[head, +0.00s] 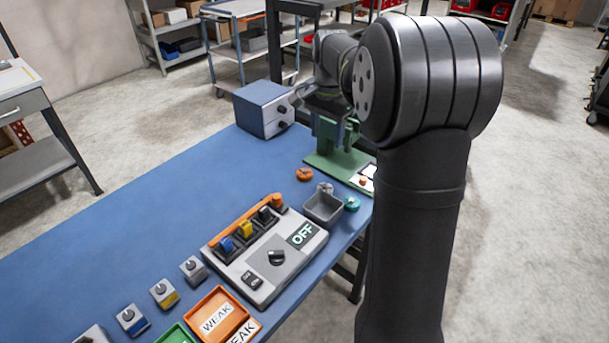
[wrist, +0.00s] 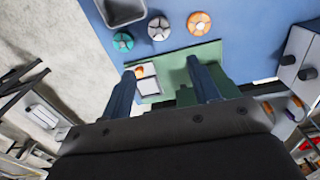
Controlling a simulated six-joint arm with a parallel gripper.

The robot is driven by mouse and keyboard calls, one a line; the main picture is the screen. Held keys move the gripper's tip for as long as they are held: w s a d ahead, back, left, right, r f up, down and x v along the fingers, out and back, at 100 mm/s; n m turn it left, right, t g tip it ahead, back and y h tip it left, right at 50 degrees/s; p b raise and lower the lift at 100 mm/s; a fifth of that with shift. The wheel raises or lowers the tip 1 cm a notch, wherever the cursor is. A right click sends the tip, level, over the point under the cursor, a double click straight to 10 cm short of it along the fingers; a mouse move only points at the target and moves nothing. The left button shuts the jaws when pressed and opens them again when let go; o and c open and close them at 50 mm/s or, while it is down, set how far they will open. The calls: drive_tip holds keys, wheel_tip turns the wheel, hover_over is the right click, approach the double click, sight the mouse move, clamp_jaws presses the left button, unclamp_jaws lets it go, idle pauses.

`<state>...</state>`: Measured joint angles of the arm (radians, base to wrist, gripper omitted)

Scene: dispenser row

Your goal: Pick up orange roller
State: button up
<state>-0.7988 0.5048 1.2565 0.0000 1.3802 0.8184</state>
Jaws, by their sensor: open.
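The orange roller (head: 304,174) is a small round piece lying on the blue table, just left of the green plate in the head view. In the wrist view the orange roller (wrist: 199,24) is near the top, beyond my fingertips. My gripper (wrist: 160,69) is open, with nothing between its dark blue fingers, and is over the green plate. In the head view my gripper (head: 336,128) is partly hidden by my arm and stands behind and right of the roller, apart from it.
A grey roller (wrist: 158,28) and a teal roller (wrist: 123,41) lie beside the orange one. A grey bin (head: 324,207), a green fixture plate (head: 340,163), a blue-grey box (head: 262,108) and a panel marked OFF (head: 264,250) stand nearby. The table's left part is clear.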

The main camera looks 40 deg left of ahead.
drive_tip(key=w+a+m, duration=0.2)
drive_tip(key=a+m, duration=0.5)
drive_tip(key=m, duration=0.7)
hover_over(305, 170)
drive_tip(key=f, duration=1.2)
drive_tip(key=shift+w+d, duration=0.1)
drive_tip(key=shift+d, duration=0.1)
drive_tip(key=shift+a+f, duration=0.2)
drive_tip(key=shift+f, duration=2.5)
drive_tip(key=c, duration=0.8)
